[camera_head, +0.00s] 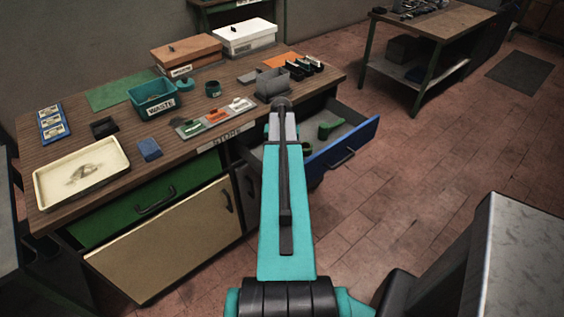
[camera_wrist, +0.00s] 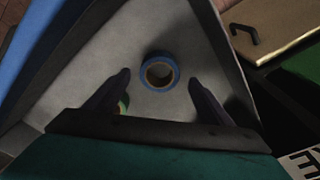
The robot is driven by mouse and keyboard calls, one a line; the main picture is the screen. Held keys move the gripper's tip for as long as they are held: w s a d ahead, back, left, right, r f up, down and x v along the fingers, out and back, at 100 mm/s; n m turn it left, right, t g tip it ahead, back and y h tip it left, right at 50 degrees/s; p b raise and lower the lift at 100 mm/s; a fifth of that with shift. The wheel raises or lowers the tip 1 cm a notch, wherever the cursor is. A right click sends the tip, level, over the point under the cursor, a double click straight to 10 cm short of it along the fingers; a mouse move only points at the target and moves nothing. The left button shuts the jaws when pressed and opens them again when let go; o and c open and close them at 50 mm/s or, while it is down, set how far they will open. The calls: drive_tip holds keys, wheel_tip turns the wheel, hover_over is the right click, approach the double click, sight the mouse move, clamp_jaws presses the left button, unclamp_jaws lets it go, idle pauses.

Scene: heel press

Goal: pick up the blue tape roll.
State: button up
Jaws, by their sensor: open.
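The blue tape roll (camera_wrist: 168,87) lies flat in the open drawer in the wrist view. Its ring is blue with a tan inner core, and the grey drawer floor shows around it. My gripper (camera_wrist: 159,79) is open above the drawer, with one dark finger on each side of the roll in the picture. The fingers look apart from the roll; their height above it is hard to tell. The drawer (camera_head: 350,148) has a blue front and is pulled out from the bench in the head view. There my arm covers the gripper, and I cannot see the roll.
A green object (camera_head: 327,130) lies in the drawer; a bit of green and yellow shows behind the left finger in the wrist view. Drawer walls stand close around the gripper. The wooden bench (camera_head: 100,165) holds trays, boxes and a teal waste bin (camera_head: 143,97).

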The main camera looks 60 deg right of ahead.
drive_tip(key=shift+d+f, duration=0.15)
drive_tip(key=shift+f, duration=1)
drive_tip(key=shift+c, duration=0.4)
drive_tip(key=c, duration=1.1)
